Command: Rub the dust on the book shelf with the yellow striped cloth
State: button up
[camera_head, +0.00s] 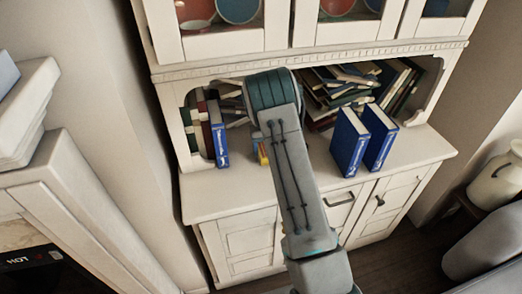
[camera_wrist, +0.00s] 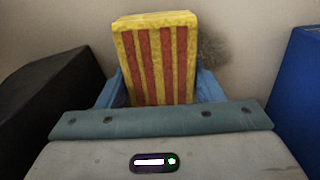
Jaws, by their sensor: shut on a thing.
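The yellow cloth with red stripes (camera_wrist: 158,58) is a thick block in the wrist view, held upright between the blue fingers of my gripper (camera_wrist: 160,90). A fuzzy grey-brown dust patch (camera_wrist: 212,47) shows just right of the cloth; the cloth hides part of it. I cannot tell whether the cloth touches the dusty surface. In the head view a small yellow bit of the cloth (camera_head: 262,155) shows left of my arm, low over the shelf's ledge. The cream book shelf (camera_head: 232,202) stands ahead; my arm covers part of its open middle compartment.
Two blue books stand upright on the ledge, the left one (camera_head: 349,142) and the right one (camera_head: 380,137). Another blue book (camera_head: 220,146) stands at the left end. Leaning books (camera_head: 345,85) fill the back. In the wrist view a dark block (camera_wrist: 45,85) and a blue one (camera_wrist: 298,95) flank my gripper.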

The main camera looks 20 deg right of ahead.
aim_at(246, 158)
jog(key=shift+s+a+f+b, duration=0.1)
jog(key=shift+a+b, duration=0.4)
jog(key=shift+a, duration=3.6)
jog(key=shift+d, duration=0.1)
jog(key=shift+r+p, duration=1.5)
jog(key=shift+r, duration=1.6)
